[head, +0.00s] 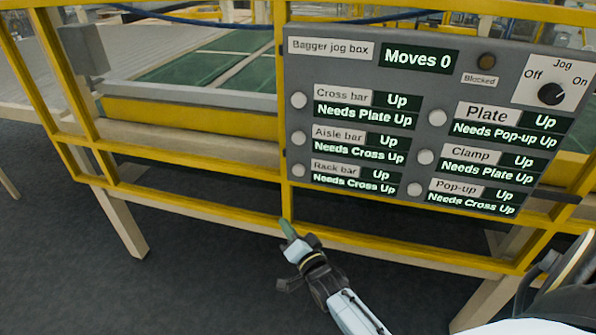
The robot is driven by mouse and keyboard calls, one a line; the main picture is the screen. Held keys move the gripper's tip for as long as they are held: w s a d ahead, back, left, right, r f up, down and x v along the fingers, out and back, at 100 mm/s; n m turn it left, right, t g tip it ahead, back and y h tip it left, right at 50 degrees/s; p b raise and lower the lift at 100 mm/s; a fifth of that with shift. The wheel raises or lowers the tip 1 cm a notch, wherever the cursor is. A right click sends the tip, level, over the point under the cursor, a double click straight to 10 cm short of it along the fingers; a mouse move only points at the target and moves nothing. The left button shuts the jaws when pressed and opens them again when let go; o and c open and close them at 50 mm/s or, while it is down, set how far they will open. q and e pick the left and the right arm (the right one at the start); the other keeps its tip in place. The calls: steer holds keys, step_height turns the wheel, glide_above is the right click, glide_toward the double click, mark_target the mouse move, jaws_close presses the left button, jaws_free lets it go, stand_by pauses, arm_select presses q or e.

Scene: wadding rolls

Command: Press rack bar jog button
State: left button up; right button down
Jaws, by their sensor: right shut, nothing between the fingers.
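The grey bagger jog box (420,80) hangs on the yellow frame. Its rack bar button (299,170) is a pale round knob at the lower left, beside a label (340,169) reading "Rack bar", "Up" and "Needs Cross Up". My right gripper (288,230) is shut and empty, with its greenish tips pointing up. It is below the rack bar button and appears apart from it. The jog switch (551,94) is a black knob at the upper right, between "Off" and "On". The display (418,59) reads "Moves 0". My left gripper is not in view.
Yellow frame bars (200,208) run across below the box, and a post stands behind its left edge. Other pale buttons sit close by, such as the aisle bar button (298,138) just above. The dark floor (150,290) at the lower left is clear.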

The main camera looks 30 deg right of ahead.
mark_target(299, 170)
step_height(299, 170, up, 7)
steer(key=w+d+m+t, duration=0.1)
steer(key=shift+f+t, duration=0.2)
steer(key=shift+t, duration=0.2)
steer(key=shift+w+d, duration=0.15)
steer(key=w+d+b, duration=0.3)
steer(key=w+d, duration=0.2)
steer(key=d, duration=0.1)
steer(key=shift+w+d+b, duration=0.25)
steer(key=shift+w+b, duration=0.05)
steer(key=shift+b, duration=0.1)
stand_by(1.6)
steer(key=shift+w+d, duration=0.3)
steer(key=shift+d, duration=0.05)
